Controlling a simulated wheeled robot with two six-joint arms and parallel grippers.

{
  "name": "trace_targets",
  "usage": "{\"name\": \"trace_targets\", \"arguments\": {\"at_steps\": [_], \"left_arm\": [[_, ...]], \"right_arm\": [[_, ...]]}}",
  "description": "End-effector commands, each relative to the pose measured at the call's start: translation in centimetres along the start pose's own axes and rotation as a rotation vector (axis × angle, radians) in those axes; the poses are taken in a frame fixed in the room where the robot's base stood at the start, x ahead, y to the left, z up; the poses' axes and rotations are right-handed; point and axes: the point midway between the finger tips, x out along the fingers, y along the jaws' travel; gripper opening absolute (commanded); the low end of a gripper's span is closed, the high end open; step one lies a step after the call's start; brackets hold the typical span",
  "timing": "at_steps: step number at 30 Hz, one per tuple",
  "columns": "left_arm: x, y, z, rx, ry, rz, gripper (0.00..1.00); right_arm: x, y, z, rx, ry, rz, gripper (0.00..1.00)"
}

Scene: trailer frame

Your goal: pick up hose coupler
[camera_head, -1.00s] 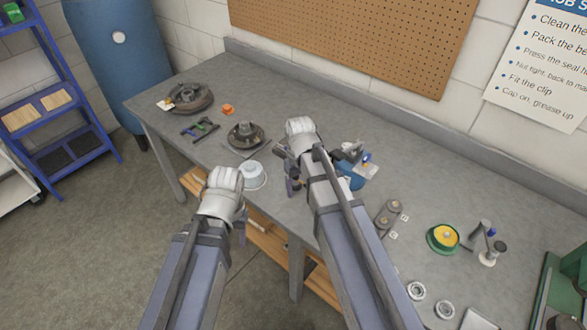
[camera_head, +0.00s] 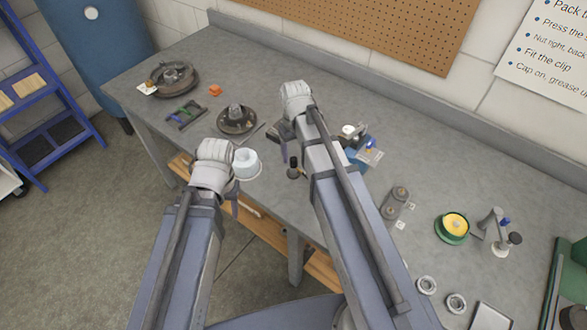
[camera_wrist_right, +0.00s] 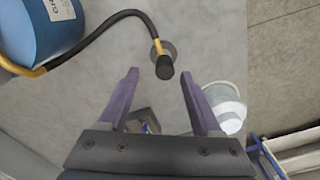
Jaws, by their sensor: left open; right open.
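The hose coupler (camera_wrist_right: 163,66) is a black end with a yellow collar on a black hose, in the upper middle of the right wrist view. It stands over a round grey base on the bench and shows small and dark in the head view (camera_head: 293,172). My right gripper (camera_wrist_right: 160,75) is open, its two purple fingers apart, with the coupler lined up near the gap at their tips. I see no contact. My left gripper (camera_head: 234,200) is open near the bench's front edge, left of the coupler; its fingers are mostly hidden by its wrist.
A blue canister (camera_wrist_right: 40,30) with the hose stands beside the coupler. A white tub (camera_head: 246,163) sits by the left gripper. A hub on a disc (camera_head: 237,118), paired cylinders (camera_head: 397,203) and a green-rimmed yellow tin (camera_head: 453,227) stand on the bench. The back strip is clear.

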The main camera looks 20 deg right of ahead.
Motion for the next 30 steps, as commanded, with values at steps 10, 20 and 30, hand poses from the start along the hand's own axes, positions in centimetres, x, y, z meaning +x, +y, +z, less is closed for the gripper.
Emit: {"name": "trace_targets", "arguments": {"at_steps": [10,20,30], "left_arm": [[1.3,0.1,-0.1,0.0,0.0,0.0,0.5],[5.2,0.5,-0.3,0.0,0.0,0.0,0.5],[5.6,0.5,-0.3,0.0,0.0,0.0,0.5]], "right_arm": [[1.3,-0.1,0.1,0.0,0.0,0.0,0.66],[5.3,-0.6,0.5,-0.001,0.0,0.0,0.66],[5.7,-0.5,0.5,0.0,0.0,0.0,0.66]]}}
